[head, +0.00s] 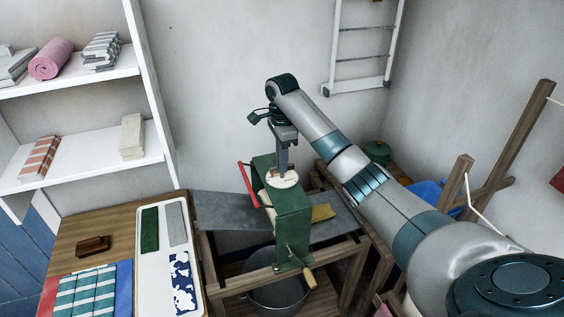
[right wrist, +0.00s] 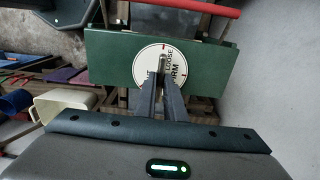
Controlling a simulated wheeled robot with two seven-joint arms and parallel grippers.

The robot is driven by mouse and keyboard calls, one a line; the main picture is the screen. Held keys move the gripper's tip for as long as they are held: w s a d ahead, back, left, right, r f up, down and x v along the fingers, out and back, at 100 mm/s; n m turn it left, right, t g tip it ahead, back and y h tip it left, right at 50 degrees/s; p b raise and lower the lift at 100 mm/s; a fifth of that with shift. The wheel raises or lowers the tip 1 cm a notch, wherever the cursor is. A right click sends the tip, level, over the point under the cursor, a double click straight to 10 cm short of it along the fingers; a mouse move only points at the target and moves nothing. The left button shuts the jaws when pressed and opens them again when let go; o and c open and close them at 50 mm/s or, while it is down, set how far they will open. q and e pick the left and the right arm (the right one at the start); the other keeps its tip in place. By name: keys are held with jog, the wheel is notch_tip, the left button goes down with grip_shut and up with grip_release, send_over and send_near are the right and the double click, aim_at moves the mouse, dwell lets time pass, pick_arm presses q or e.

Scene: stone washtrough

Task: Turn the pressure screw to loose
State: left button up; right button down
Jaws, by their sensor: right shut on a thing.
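The green wringer (head: 292,222) stands on a wooden frame, and its green top also shows in the right wrist view (right wrist: 105,55). A round cream dial (head: 291,181) lies on its top. In the right wrist view the dial (right wrist: 146,57) reads LOOSE and FIRM on its right half. My right gripper (head: 283,170) points down onto the dial. In the right wrist view its fingers (right wrist: 161,80) are shut on the narrow pressure screw (right wrist: 162,62) at the dial's middle. The fingers hide part of the screw and dial. My left gripper is in neither view.
A red lever (head: 248,187) runs beside the wringer, and a crank with a wooden grip (head: 309,278) is at its front. A metal tub (head: 277,294) sits below. A wooden table (head: 75,232) with cloths is at left; a wall rack (head: 362,55) hangs behind.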

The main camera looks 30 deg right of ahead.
jog(key=shift+w+r, duration=0.1)
jog(key=shift+r, duration=0.05)
jog(key=c, duration=1.8)
grip_release()
jog(key=shift+c, duration=0.2)
notch_tip(320, 180, up, 17)
jog(key=shift+b, duration=0.45)
